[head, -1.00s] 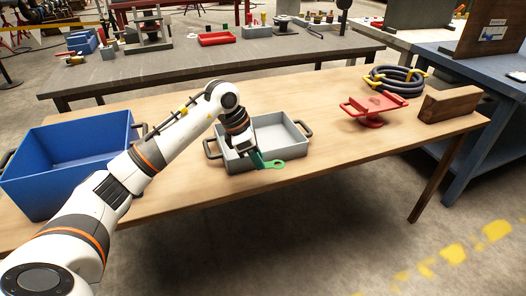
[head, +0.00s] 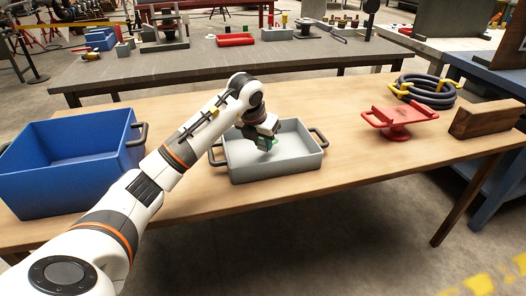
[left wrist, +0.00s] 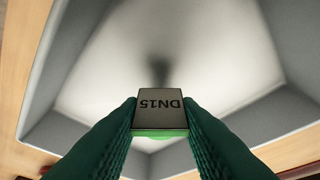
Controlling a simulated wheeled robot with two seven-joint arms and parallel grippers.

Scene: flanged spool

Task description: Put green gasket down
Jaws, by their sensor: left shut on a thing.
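My left gripper (head: 267,148) is shut on the green gasket (head: 274,142) over the inside of the grey tray (head: 290,166). In the left wrist view the dark green fingers (left wrist: 160,115) pinch a grey tab marked DN15 with a bright green edge, part of the gasket (left wrist: 160,134). The tray's pale floor (left wrist: 215,65) lies below, with a soft dark shadow on it. Most of the gasket is hidden by the gripper, and I cannot tell whether it touches the floor. My right gripper is not in view.
A blue bin (head: 70,165) stands left of the tray. A red flanged spool (head: 396,120), dark rings with yellow parts (head: 424,91) and a wooden block (head: 487,119) stand on the right. The wooden tabletop (head: 355,148) is clear between tray and spool.

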